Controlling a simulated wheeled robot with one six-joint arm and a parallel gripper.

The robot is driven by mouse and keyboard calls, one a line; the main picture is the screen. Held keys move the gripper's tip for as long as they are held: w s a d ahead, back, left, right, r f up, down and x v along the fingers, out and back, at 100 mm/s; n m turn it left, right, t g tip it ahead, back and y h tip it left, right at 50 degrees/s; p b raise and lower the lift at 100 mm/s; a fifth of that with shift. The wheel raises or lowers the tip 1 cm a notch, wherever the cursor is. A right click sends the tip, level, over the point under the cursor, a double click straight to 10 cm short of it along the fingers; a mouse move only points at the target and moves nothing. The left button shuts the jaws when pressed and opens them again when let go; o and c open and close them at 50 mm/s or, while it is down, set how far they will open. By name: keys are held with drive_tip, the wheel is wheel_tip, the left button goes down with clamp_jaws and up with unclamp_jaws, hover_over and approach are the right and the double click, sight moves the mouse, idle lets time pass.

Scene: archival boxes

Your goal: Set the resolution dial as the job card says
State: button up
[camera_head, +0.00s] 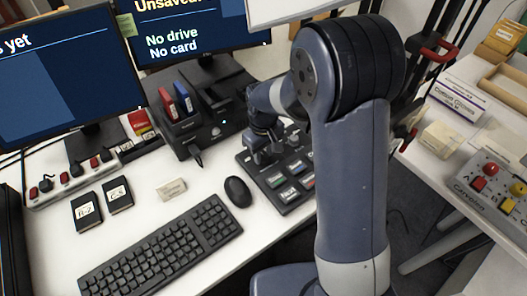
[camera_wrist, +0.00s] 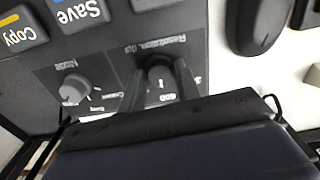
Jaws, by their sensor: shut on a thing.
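The dark control panel (camera_head: 303,200) lies on the white desk right of the mouse. The wrist view shows it close up (camera_wrist: 105,62), with "Resolution, dpi" printed beside the dark resolution dial (camera_wrist: 160,66). My gripper (camera_wrist: 160,73) is shut on this dial, a finger on each side. The scale around the dial is partly covered by the fingers, and I cannot read the setting. In the head view my gripper (camera_head: 265,152) is over the panel's far left part and hides the dial. I cannot make out a job card with readable text.
A second, grey knob (camera_wrist: 73,88) is close to the fingers. Save (camera_wrist: 77,12) and Copy (camera_wrist: 18,28) keys are on the same panel. A mouse (camera_head: 238,191), keyboard (camera_head: 160,250) and dock with drives (camera_head: 190,112) stand left. A button box (camera_head: 490,190) is far right.

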sight(264, 155)
drive_tip(key=shift+n, duration=0.4)
drive_tip(key=o, duration=1)
wheel_tip(264, 155, up, 11)
drive_tip(key=shift+f+p, duration=0.1)
drive_tip(key=shift+p, duration=0.25)
drive_tip(key=shift+f, duration=0.1)
wheel_tip(264, 155, down, 11)
drive_tip(key=shift+r+b, duration=0.1)
drive_tip(key=shift+b, duration=0.25)
drive_tip(key=shift+r, duration=0.1)
